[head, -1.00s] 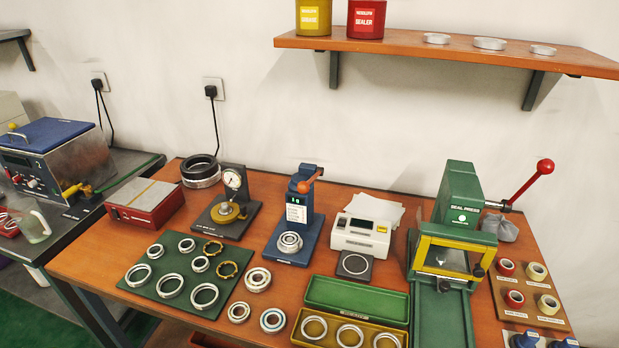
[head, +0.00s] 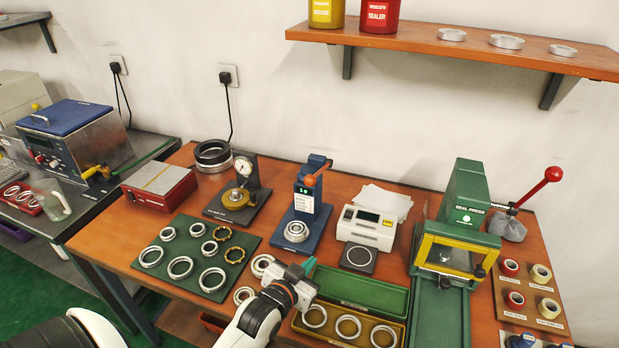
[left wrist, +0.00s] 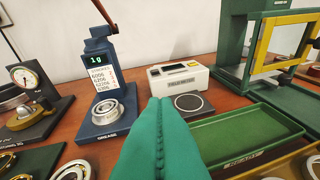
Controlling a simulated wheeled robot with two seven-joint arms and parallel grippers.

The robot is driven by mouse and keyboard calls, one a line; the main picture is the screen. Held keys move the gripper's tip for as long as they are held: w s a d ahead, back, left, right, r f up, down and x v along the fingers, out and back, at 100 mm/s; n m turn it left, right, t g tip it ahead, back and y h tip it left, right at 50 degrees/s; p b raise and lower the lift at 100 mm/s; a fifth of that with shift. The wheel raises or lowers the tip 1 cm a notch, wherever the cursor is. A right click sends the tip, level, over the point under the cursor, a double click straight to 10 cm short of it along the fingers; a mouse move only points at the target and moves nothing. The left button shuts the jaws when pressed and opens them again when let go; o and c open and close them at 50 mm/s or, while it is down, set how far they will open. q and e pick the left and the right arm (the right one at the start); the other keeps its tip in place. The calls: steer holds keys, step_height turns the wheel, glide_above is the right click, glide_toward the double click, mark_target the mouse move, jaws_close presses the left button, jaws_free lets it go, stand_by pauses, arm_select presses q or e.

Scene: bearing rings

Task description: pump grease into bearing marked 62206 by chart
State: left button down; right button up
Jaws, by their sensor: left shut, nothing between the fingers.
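The blue grease pump (head: 310,200) stands at the middle of the table with an orange lever and a small green display reading "1g". A bearing (head: 296,231) sits on its base; this bearing also shows in the left wrist view (left wrist: 106,110). A chart (left wrist: 103,76) on the pump's front lists several numbers, among them 6006 and what looks like 6206. My left gripper (head: 303,270) is in front of the pump, shut and empty, its green fingers (left wrist: 160,140) filling the lower middle of the left wrist view. Any marking on the bearing is too small to read. My right gripper is not in view.
A green mat (head: 196,288) with several rings lies left of my arm. Green (head: 360,290) and yellow trays and the green seal press (head: 462,215) fill the right. A dial gauge stand (head: 240,195) is left of the pump.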

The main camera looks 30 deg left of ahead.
arm_select(q)
steer(key=w+a+r+t+y, duration=0.1)
steer(key=a+r+t, duration=0.2)
steer(key=r, duration=0.4)
steer(key=w+a+r+n+t+y, duration=0.1)
steer(key=w+a+r+t+y, duration=0.1)
steer(key=r, duration=0.4)
steer(key=shift+w+a+r+t, duration=0.2)
steer(key=shift+a+r+t, duration=0.25)
steer(key=shift+t, duration=0.55)
steer(key=p+x, duration=0.4)
steer(key=x, duration=0.5)
steer(key=f, duration=0.2)
steer(key=w+f, duration=0.1)
steer(key=f, duration=0.1)
steer(key=shift+a+p, duration=0.3)
steer(key=shift+a, duration=0.1)
